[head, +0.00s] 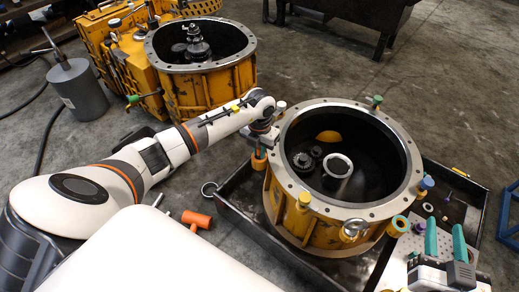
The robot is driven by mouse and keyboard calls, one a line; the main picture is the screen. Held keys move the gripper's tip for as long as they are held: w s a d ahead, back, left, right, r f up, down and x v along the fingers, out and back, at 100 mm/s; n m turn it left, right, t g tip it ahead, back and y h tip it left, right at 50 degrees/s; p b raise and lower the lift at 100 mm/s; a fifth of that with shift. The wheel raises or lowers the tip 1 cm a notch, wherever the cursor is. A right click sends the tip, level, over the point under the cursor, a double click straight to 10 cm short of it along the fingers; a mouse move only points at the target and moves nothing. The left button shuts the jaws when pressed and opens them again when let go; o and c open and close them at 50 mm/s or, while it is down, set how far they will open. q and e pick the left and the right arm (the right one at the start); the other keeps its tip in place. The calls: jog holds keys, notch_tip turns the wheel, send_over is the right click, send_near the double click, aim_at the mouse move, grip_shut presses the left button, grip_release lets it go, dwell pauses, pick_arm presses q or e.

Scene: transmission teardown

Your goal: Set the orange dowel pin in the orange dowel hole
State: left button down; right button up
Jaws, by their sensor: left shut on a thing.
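My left gripper (262,146) reaches in from the left to the left rim of the near yellow housing (310,222). It is shut on a small orange piece, which looks like the orange dowel pin (259,164), beside the housing's outer wall. The gripper and wrist partly cover the pin. I cannot make out the orange dowel hole or tell whether the pin touches the housing. My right gripper (445,242) is at the lower right, its teal fingers apart with nothing between them.
The housing stands in a black tray (234,215). Coloured pegs stand around its flange: green (376,102), yellow (304,200), blue (425,183). An orange mallet (197,219) lies left of the tray. A second yellow housing (208,88) and grey canister (77,91) stand behind.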

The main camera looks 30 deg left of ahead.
pick_arm(q)
jog(key=shift+f, duration=0.15)
jog(key=c, duration=1.3)
grip_release()
jog(key=shift+s, duration=0.1)
pick_arm(e)
jog(key=shift+s+d+f, duration=0.1)
jog(key=shift+f, duration=0.1)
pick_arm(q)
jog(key=shift+d, duration=0.1)
notch_tip(320, 180, up, 7)
jog(key=shift+f+p, duration=0.2)
jog(key=shift+p, duration=0.95)
notch_tip(320, 180, up, 6)
jog(key=shift+f+p, duration=0.15)
jog(key=shift+p, duration=0.5)
pick_arm(e)
jog(key=s+d+f+g+h, duration=0.2)
jog(key=s+d+f+g, duration=0.2)
jog(key=s+f+g, duration=0.4)
notch_tip(320, 180, down, 3)
jog(key=shift+s+r+m+g+h, duration=0.15)
jog(key=shift+m+g+h, duration=0.2)
jog(key=shift+g, duration=0.45)
